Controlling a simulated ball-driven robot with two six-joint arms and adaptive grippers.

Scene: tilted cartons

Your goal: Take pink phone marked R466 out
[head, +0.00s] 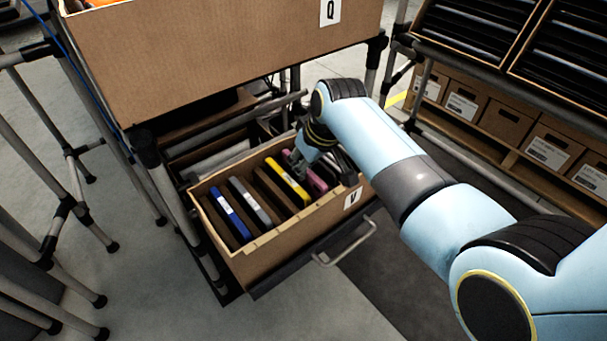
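A pink phone (317,183) stands in a slot toward the right end of an open carton (284,238) on the lower shelf. Its marking cannot be read at this size. My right gripper (303,167) reaches down into the carton at the pink phone's upper end and hides part of it. Whether the fingers touch or grip the phone cannot be told. A yellow phone (288,182) stands just left of it, with a grey phone (250,201) and a blue phone (228,215) further left. My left gripper is not in view.
A large carton marked Q (220,50) overhangs the lower carton from above. A pull-out shelf handle (350,245) is in front. Rack posts (160,175) stand on the left. Labelled boxes (505,118) line a shelf at right. Floor in front is clear.

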